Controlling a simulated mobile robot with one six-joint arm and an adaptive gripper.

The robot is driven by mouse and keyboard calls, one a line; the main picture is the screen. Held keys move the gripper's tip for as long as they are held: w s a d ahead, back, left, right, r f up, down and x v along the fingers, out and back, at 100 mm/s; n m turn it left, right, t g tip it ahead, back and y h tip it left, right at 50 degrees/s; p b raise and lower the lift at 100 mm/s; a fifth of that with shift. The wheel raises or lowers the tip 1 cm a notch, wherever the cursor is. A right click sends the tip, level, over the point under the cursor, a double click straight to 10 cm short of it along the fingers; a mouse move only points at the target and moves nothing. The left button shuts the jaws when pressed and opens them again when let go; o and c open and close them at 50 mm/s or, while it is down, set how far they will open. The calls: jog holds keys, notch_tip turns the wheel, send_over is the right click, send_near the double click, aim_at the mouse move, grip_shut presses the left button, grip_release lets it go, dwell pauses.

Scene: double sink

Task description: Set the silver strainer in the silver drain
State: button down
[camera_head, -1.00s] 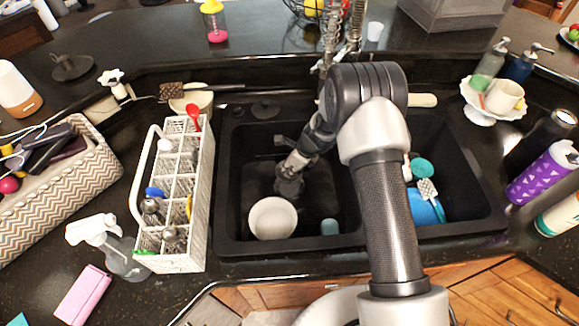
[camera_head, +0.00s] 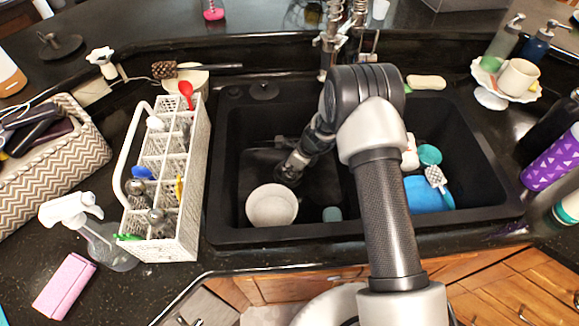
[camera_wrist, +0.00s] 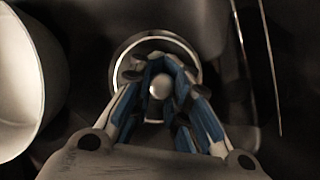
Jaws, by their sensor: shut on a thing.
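My gripper (camera_head: 288,177) reaches down into the left basin of the black double sink (camera_head: 232,190). In the wrist view my gripper (camera_wrist: 162,80) has its blue-padded fingers drawn together around a small pale round knob, which appears to be the silver strainer's (camera_wrist: 160,88). A bright silver ring (camera_wrist: 122,52) surrounds the fingertips. I cannot tell whether this ring is the strainer's rim or the silver drain's edge, nor whether strainer and drain touch. In the head view my arm and gripper hide the strainer and drain.
The basin divider is to my gripper's right. The right basin holds a blue dish (camera_head: 426,196). A white caddy (camera_head: 187,225) stands left of the sink.

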jog(key=shift+f, duration=0.1)
dwell(0.3)
jog(key=shift+f+b, duration=0.45)
jog(key=shift+b, duration=0.05)
jog(key=shift+s, duration=0.1)
jog(key=c, duration=1.4)
grip_release()
jog(key=v, duration=1.2)
